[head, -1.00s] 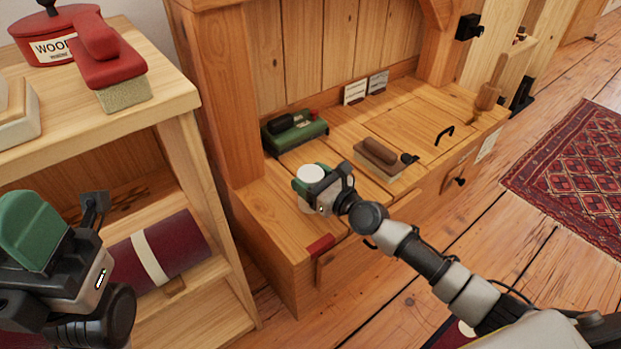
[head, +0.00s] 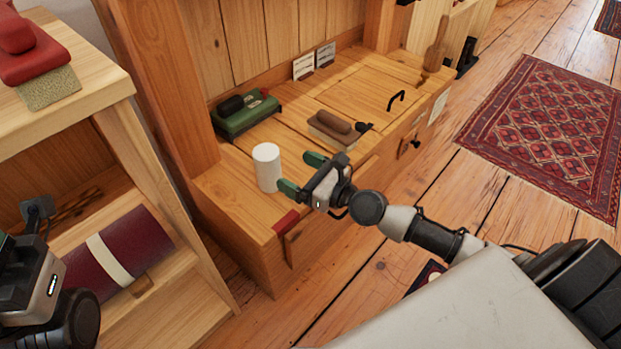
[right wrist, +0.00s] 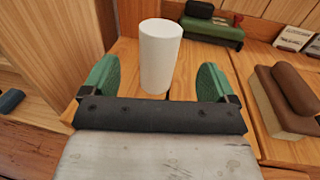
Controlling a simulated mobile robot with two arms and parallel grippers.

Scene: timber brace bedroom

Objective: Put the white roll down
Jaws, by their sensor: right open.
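The white roll (head: 267,167) stands upright on the wooden bench top (head: 225,185), near its front left part. In the right wrist view the roll (right wrist: 160,55) stands just beyond and between the green fingertips. My right gripper (head: 302,173) is open and empty, a little to the right of the roll, with its two green fingers apart. It also shows in the right wrist view (right wrist: 158,80).
A green box-like tool (head: 245,115) stands behind the roll, and a brush with a brown handle (head: 335,129) lies to the right. Two small cards (head: 313,61) lean at the back. A shelf (head: 85,105) with a dark red roll (head: 120,252) stands left.

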